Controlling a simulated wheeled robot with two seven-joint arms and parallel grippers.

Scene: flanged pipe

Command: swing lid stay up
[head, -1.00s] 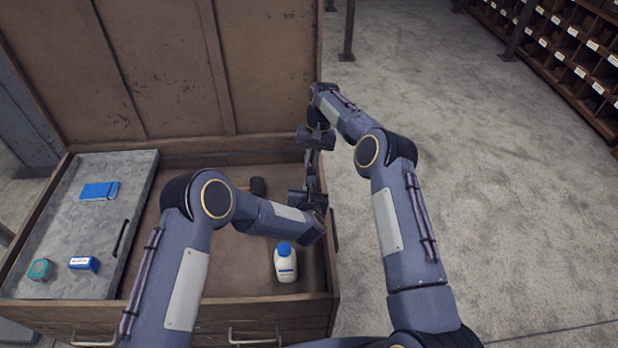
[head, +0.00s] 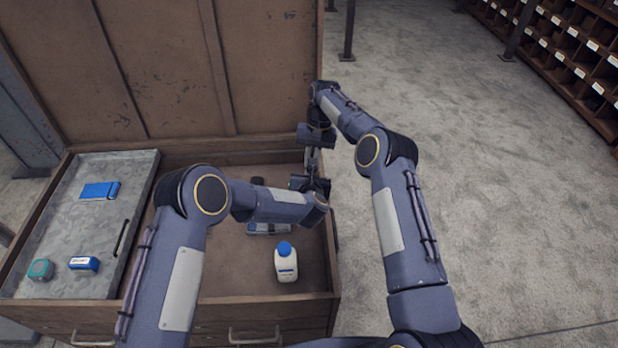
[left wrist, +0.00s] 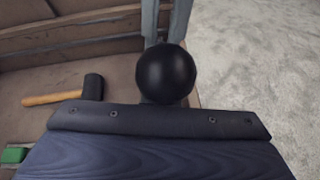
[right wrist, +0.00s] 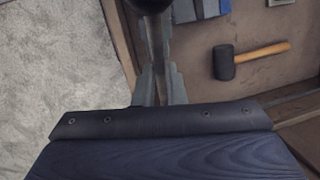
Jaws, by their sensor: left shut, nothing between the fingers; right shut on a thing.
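The chest lid (head: 165,75) stands raised at the back of the wooden chest. The lid stay appears as a thin bar (right wrist: 157,40) in the right wrist view, with a dark round end at the top. My right gripper (right wrist: 158,82) is shut on this bar; in the head view it points down near the lid's right edge. My left gripper (head: 314,180) is just below it in the head view, shut and empty. A black ball-shaped knob (left wrist: 165,73) fills the middle of the left wrist view and hides my left fingertips. Whether they touch it I cannot tell.
Inside the chest lie a white bottle with a blue cap (head: 286,263), a hammer (right wrist: 245,58) and a blue-grey box (head: 268,229). A grey tray (head: 60,225) with several small items covers the chest's left part. Open floor (head: 480,200) lies to the right.

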